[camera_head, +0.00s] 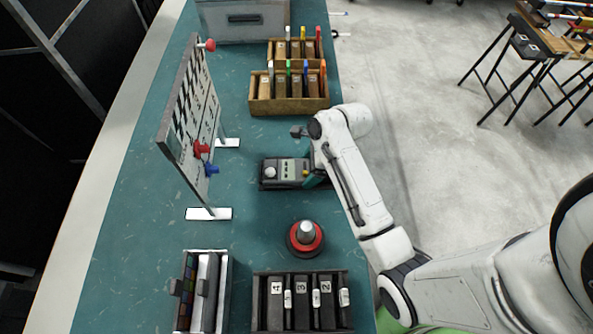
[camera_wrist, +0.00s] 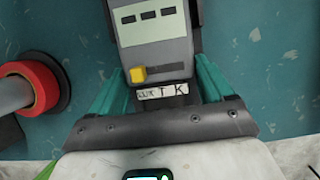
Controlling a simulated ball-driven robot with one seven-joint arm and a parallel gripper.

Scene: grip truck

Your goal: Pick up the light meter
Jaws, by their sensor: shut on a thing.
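The light meter (camera_head: 291,170) is a grey device with a pale dome, a small display and a yellow button. It lies over a dark base on the teal table, in the middle of the head view. In the wrist view the meter (camera_wrist: 150,45) runs up from between the fingers, with a lettered label at its near end. My gripper (camera_head: 314,177), with teal fingers, is at the meter's right end. In the wrist view my gripper (camera_wrist: 160,82) has a finger on each side of it and is shut on it. I cannot tell whether the meter is clear of its base.
A red roll on a grey post (camera_head: 305,238) stands close by, nearer the bottom. An upright board (camera_head: 190,120) with pins stands left. Wooden marker boxes (camera_head: 290,105) are beyond the meter. Numbered black binders (camera_head: 300,300) and a narrow case (camera_head: 203,290) are at the bottom.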

